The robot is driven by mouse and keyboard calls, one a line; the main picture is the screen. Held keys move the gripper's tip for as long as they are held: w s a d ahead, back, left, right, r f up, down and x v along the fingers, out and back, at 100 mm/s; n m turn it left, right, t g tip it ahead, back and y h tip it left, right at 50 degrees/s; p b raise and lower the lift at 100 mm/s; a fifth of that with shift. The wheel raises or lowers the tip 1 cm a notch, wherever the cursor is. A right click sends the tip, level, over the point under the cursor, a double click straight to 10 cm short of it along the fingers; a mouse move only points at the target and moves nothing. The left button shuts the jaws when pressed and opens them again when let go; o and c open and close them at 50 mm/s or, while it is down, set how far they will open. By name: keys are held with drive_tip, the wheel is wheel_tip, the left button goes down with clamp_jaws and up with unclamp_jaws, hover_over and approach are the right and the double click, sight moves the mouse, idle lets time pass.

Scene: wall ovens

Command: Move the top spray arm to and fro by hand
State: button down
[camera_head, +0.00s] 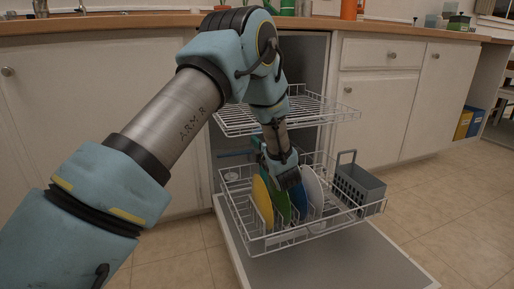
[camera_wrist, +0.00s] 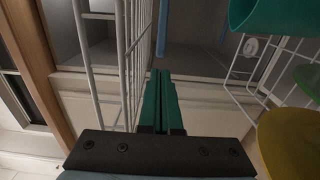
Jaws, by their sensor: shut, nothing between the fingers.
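A thin blue bar (camera_head: 235,153), which looks like the top spray arm, shows below the upper rack at the left of the dishwasher in the head view. In the wrist view a blue bar (camera_wrist: 163,28) stands beyond my fingertips, close to the upper rack's wires; I cannot tell whether they touch it. My gripper (camera_wrist: 160,74) has its two green fingers together and empty. In the head view my gripper (camera_head: 286,176) is between the racks above the plates, with its fingers mostly hidden.
The upper rack (camera_head: 233,124) and the lower rack (camera_head: 300,236) are pulled out over the open door (camera_head: 340,262). Yellow, green, blue and white plates stand in the lower rack beside a grey cutlery basket (camera_head: 362,188). A green bowl (camera_wrist: 265,14) is near the fingers.

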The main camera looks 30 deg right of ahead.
drive_tip(key=w, duration=0.4)
drive_tip(key=w+b, duration=0.1)
drive_tip(key=shift+w+d, duration=0.25)
drive_tip(key=shift+w, duration=0.15)
drive_tip(key=shift+s+d, duration=0.1)
